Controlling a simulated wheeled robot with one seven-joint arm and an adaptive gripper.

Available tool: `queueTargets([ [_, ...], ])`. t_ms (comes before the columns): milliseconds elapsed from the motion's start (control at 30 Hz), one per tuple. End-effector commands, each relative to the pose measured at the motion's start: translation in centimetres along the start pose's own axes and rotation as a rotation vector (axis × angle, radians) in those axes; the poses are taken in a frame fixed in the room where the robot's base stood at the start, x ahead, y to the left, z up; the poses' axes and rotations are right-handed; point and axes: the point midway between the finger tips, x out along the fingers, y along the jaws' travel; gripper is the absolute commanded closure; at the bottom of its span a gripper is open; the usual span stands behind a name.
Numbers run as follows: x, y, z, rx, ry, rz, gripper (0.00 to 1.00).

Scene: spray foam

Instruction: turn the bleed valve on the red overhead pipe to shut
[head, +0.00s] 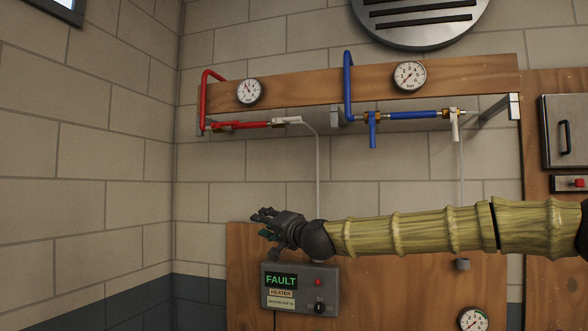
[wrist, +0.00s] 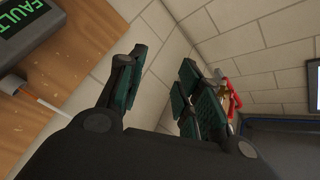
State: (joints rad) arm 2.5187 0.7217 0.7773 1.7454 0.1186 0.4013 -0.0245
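The red overhead pipe (head: 205,95) bends down at the left of the wooden board and then runs right along the wall. A red lever (head: 224,126) lies roughly along its horizontal stretch, near brass fittings; its exact setting is too small to tell. A white fitting (head: 287,120) is at the pipe's right end. My gripper (head: 268,228) is below the pipe, clear of it and in front of the lower panel. In the wrist view my gripper's fingers (wrist: 163,78) are apart with nothing between them. Part of the red pipework (wrist: 234,102) shows there, partly hidden behind a finger.
A blue pipe (head: 412,115) with a hanging blue lever (head: 372,131) is to the right. A grey FAULT box (head: 300,288) is just below my gripper. A thin pale tube (head: 318,165) runs down behind my wrist. The wall left of my gripper is clear.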

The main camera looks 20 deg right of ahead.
Motion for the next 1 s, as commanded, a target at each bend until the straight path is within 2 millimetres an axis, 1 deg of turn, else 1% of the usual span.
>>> queueTargets([
  [33,-1.0,-3.1,-3.8,0.018,0.043,-0.045,0.65],
  [67,-1.7,-4.9,-5.7,0.028,0.065,-0.071,0.65],
  [100,-2.6,-7.0,-8.2,0.040,0.091,-0.101,0.65],
  [200,-5.1,-11.7,-13.4,0.067,0.146,-0.170,0.65],
  [300,-7.3,-14.8,-17.2,0.088,0.186,-0.221,0.65],
  [333,-7.9,-15.6,-18.0,0.092,0.195,-0.233,0.65],
  [433,-9.1,-17.1,-20.0,0.103,0.214,-0.258,0.65],
  [500,-9.5,-17.8,-20.6,0.106,0.221,-0.268,0.65],
  [567,-9.4,-18.0,-20.9,0.107,0.222,-0.271,0.65],
  [733,-8.0,-18.5,-21.3,0.106,0.223,-0.270,0.65],
  [1000,-4.7,-19.4,-22.1,0.107,0.222,-0.269,0.65],
])
